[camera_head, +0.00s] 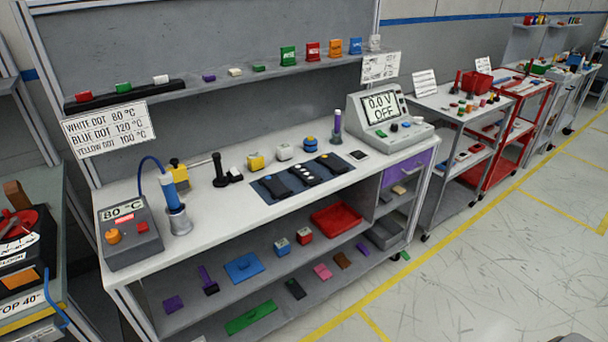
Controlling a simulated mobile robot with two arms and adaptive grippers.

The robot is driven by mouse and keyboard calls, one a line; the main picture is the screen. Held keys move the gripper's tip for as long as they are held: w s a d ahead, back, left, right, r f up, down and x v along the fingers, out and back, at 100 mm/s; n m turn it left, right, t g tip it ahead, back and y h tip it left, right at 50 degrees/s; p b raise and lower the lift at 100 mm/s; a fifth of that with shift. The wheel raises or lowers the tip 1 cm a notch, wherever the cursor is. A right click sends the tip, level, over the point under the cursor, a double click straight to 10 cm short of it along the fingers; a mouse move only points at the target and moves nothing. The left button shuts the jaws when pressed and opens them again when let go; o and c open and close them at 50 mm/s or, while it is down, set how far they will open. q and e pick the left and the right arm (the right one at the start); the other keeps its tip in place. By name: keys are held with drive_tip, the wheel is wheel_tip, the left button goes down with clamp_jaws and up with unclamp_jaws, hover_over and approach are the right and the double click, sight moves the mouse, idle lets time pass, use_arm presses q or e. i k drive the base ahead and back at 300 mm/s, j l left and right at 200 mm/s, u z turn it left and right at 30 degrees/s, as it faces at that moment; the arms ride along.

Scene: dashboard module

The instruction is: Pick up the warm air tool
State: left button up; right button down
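The warm air tool (173,189) appears to be the blue-and-white handheld piece at the left of the white workbench. It stands upright in a grey metal holder (180,221), its lower end hidden inside. A blue cable runs from its top toward the grey control box (130,243) beside it. The box has a display reading 80 °C, an orange knob and a red button.
The white workbench (225,220) also carries a yellow block (178,174), a black stand (219,172), a dark mat (345,163) with black parts and a meter (385,117) reading 0.0 V OFF. A temperature sign (108,129) hangs behind. Open floor (480,270) lies at right.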

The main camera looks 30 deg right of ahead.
sight(166, 180)
drive_tip(key=i+j+z, duration=0.2)
drive_tip(key=j, duration=0.15)
drive_tip(key=i+j+z, duration=0.2)
drive_tip(key=j, duration=0.2)
drive_tip(key=i+j+z, duration=0.2)
drive_tip(key=j, duration=0.2)
drive_tip(key=k, duration=0.1)
